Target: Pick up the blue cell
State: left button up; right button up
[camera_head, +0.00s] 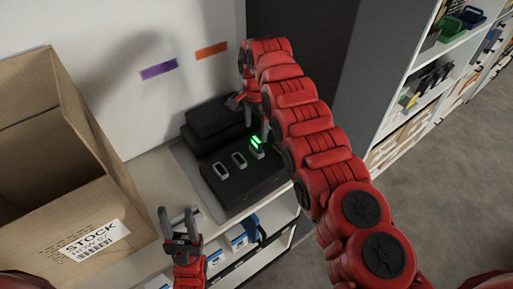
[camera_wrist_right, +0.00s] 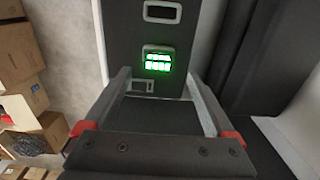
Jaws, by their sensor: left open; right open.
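No blue cell can be made out for certain in either view. A black charger-like box (camera_head: 245,185) stands on the white shelf, with three pale-rimmed sockets on top. The rightmost socket shows bright green lit bars (camera_head: 256,142), which also show in the right wrist view (camera_wrist_right: 158,62). My right gripper (camera_head: 252,112) points down above that end of the box. In its wrist view the open fingers (camera_wrist_right: 158,80) straddle the box near the lit panel, with nothing seen held. My left gripper (camera_head: 177,211) is open and empty, pointing up in front of the shelf near the carton.
An open cardboard carton (camera_head: 95,195) with a STOCK label stands at the left. Black cases (camera_head: 213,122) lie behind the box against the white wall. Blue-marked items (camera_head: 240,241) sit on the lower shelf. Grey floor lies open to the right, beside stocked shelving (camera_head: 400,110).

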aim_at(257, 139)
jog(key=shift+f, duration=0.35)
jog(key=shift+f+p, duration=0.4)
jog(key=shift+p, duration=0.3)
jog(key=shift+s+f+p, duration=0.1)
jog(key=shift+f+p, duration=0.25)
jog(key=shift+p, duration=0.3)
notch_tip(257, 139, down, 3)
jog(key=shift+d+f, duration=0.1)
jog(key=shift+f, duration=0.2)
grip_shut()
